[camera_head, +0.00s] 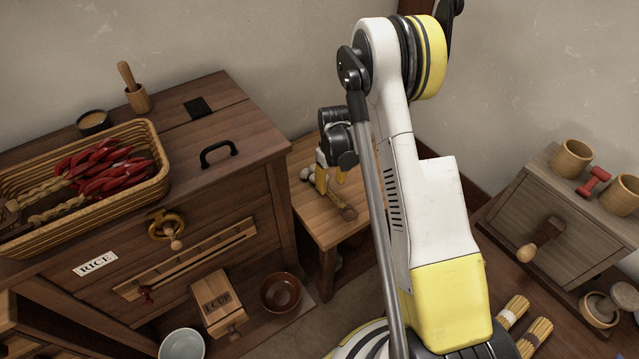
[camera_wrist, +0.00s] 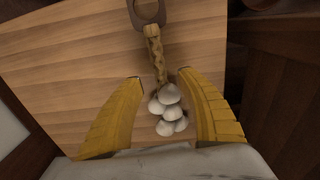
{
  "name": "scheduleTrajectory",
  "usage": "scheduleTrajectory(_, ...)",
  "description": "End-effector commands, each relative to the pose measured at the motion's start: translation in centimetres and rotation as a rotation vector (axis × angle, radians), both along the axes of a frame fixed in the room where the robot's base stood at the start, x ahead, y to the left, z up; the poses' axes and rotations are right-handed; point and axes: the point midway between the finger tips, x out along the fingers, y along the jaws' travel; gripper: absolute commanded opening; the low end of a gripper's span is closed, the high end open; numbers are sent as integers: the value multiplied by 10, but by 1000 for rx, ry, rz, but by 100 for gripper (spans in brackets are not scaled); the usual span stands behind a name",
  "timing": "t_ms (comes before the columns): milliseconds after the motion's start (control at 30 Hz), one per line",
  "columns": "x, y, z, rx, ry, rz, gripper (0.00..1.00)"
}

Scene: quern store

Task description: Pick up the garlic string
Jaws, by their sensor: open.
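The garlic string shows in the wrist view as a pale plaited stalk (camera_wrist: 156,52) with several white bulbs (camera_wrist: 168,112) bunched at its lower end. It lies on the light wooden top of a small table. My gripper (camera_wrist: 158,82) is open, its yellow fingers on either side of the bulbs, the right one very close to them. I cannot tell whether either finger touches. In the head view, my gripper (camera_head: 330,172) points down over the small table (camera_head: 318,217), partly hiding the garlic.
A brown piece with a hole (camera_wrist: 147,12) meets the stalk's upper end. Left of the small table stands a dark chest (camera_head: 240,185) bearing a wicker basket (camera_head: 155,185) of red peppers. A grey-brown cabinet (camera_head: 505,225) with cups stands right. Bowls and brushes lie low down.

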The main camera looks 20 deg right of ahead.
Motion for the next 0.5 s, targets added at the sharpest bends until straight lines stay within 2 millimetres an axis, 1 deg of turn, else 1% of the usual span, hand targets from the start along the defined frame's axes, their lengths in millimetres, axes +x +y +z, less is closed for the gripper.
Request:
scheduleTrajectory(33,-1,0,-12,0,0,0,45)
scheduleTrajectory(100,-3,0,-25,0,0,0,45)
scheduleTrajectory(200,-4,0,-39,1,0,0,45)
scheduleTrajectory(300,-4,0,-43,2,0,-1,45)
scheduleTrajectory(467,-4,0,-41,2,0,-1,45)
scheduleTrajectory(500,-4,0,-41,2,0,-1,38)
